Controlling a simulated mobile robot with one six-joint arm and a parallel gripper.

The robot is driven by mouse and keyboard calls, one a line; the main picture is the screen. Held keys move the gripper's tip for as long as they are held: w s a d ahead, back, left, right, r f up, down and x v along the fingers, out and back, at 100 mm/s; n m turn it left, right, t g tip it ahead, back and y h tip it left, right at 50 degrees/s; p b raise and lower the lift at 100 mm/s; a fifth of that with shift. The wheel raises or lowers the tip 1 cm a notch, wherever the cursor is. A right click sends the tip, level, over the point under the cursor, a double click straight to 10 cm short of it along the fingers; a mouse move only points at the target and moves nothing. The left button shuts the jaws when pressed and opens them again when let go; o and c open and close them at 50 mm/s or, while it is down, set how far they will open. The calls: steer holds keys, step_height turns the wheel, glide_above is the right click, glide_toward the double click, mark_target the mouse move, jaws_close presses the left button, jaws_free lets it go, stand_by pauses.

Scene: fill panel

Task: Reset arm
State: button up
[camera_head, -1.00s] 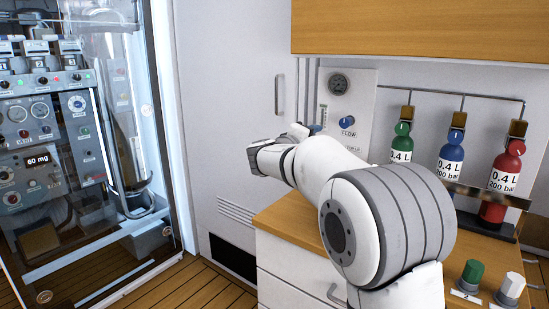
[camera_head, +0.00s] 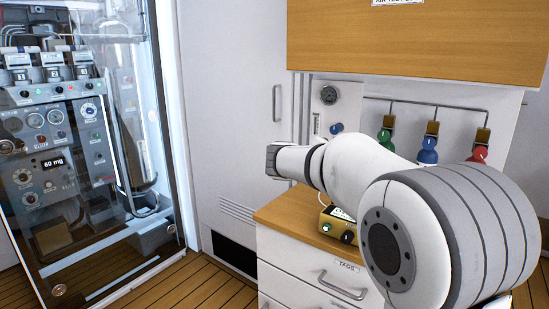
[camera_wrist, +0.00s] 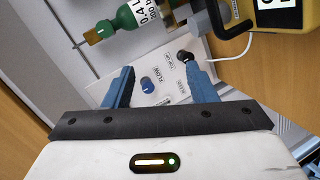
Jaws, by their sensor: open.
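My arm reaches across the head view from the lower right toward the middle left, over the wooden counter, and hides part of the wall panel and the cylinders. In the wrist view my gripper (camera_wrist: 160,88) is open, with its two blue fingers apart and nothing between them but the panel behind. The white fill panel (camera_wrist: 165,65) with a blue FLOW knob (camera_wrist: 148,86) shows between and beyond the fingers. The panel also shows in the head view (camera_head: 325,118), behind my arm. The gripper's fingers are not visible in the head view.
Green (camera_head: 386,138), blue (camera_head: 428,151) and red (camera_head: 480,154) cylinders hang on the wall at right. A yellow box (camera_head: 338,224) sits on the counter (camera_head: 283,212) under my arm. A glass-fronted cabinet (camera_head: 95,150) stands at left. Floor (camera_head: 195,290) is free in front.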

steer(key=s+d+r+m+g+y+p, duration=0.1)
steer(key=s+d+m+g+y+p, duration=0.2)
steer(key=s+p, duration=0.75)
steer(key=s+d+r+m+g+y+p, duration=0.15)
steer(key=s+g+y+p, duration=0.35)
steer(key=s, duration=1.1)
steer(key=s+a+m+y+p, duration=0.1)
steer(key=s+a+p, duration=0.3)
steer(key=s, duration=0.5)
steer(key=shift+s+a+f+y+p, duration=0.2)
steer(key=shift+s+y+p, duration=0.2)
steer(key=shift+p, duration=0.35)
steer(key=shift+m, duration=0.25)
